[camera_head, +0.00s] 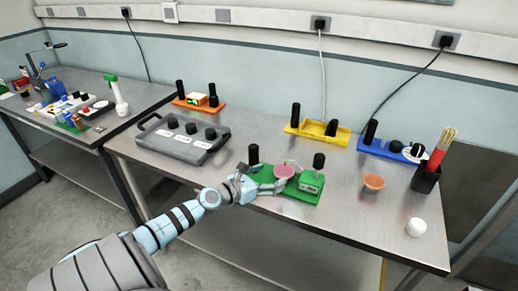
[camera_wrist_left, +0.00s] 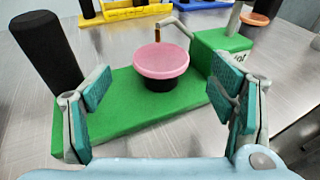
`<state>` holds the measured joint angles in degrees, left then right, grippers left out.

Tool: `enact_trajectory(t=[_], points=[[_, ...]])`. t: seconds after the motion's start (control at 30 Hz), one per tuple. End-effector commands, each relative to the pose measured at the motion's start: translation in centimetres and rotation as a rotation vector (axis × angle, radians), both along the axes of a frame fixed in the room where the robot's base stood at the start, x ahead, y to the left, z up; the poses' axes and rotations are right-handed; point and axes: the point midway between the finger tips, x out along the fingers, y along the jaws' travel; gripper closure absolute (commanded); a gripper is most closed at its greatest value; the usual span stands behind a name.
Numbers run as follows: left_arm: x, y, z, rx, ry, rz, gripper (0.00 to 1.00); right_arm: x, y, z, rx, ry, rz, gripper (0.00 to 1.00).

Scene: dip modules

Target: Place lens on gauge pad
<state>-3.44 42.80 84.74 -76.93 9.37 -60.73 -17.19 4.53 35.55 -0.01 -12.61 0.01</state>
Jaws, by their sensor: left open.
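A pink round lens (camera_head: 286,170) rests level on a short black round pad (camera_wrist_left: 160,84) on the green module (camera_head: 303,196). The lens also shows in the left wrist view (camera_wrist_left: 160,60), wider than the pad under it. A thin bent metal arm (camera_wrist_left: 177,29) reaches from the module's green box toward the lens. My left gripper (camera_head: 266,180) is open at the module's near side. In the left wrist view its teal finger pads stand apart on both sides of the lens, with clear gaps and nothing held. My right gripper is not in view.
A black post (camera_wrist_left: 46,50) rises close to the left finger. An orange dish (camera_head: 373,182) and a white jar (camera_head: 416,227) stand to the right. Yellow (camera_head: 319,131) and blue (camera_head: 385,150) modules lie behind; a grey box (camera_head: 182,137) stands at left. The front table edge is mostly clear.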

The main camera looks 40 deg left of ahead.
Motion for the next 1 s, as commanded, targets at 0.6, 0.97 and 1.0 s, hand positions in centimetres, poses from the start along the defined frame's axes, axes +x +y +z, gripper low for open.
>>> enact_trajectory(t=[0.6,0.97,1.0], points=[[-6.7,0.4,1.3,-0.002,0.000,-0.004,0.23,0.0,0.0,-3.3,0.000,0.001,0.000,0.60],[-6.7,0.4,1.3,-0.010,-0.001,0.001,0.23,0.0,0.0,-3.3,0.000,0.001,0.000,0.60],[-6.8,0.3,1.4,-0.048,-0.011,0.020,0.23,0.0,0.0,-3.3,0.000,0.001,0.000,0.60]])
